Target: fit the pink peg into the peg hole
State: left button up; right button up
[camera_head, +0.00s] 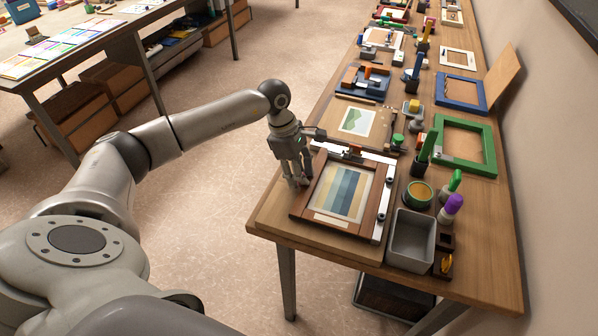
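I cannot make out a pink peg or a peg hole in this view; they may be hidden or too small to tell. My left gripper (298,182) points down at the left edge of a wooden framed board (304,207) with a striped panel (343,190). Its fingertips are close to the frame, but I cannot tell whether they touch it. Whether the fingers are open or shut on something is unclear at this size. My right gripper is not in view.
A grey open bin (411,240), a purple-topped tool (449,209), a green-handled tool (425,153) and a green frame (491,150) crowd the right side of the wooden table (277,228). More frames and tools fill the far end. Open floor (220,200) lies left.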

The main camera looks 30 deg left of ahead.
pick_arm(q)
jog(key=shift+s+f, duration=0.1)
jog(key=shift+f, duration=0.65)
jog(key=shift+r+p, duration=0.4)
jog(key=shift+a+r+p, duration=0.1)
jog(key=shift+r+p, duration=0.3)
jog(key=b+v, duration=0.4)
jog(key=v, duration=0.8)
jog(key=shift+w, duration=0.2)
jog(key=shift+r, duration=0.1)
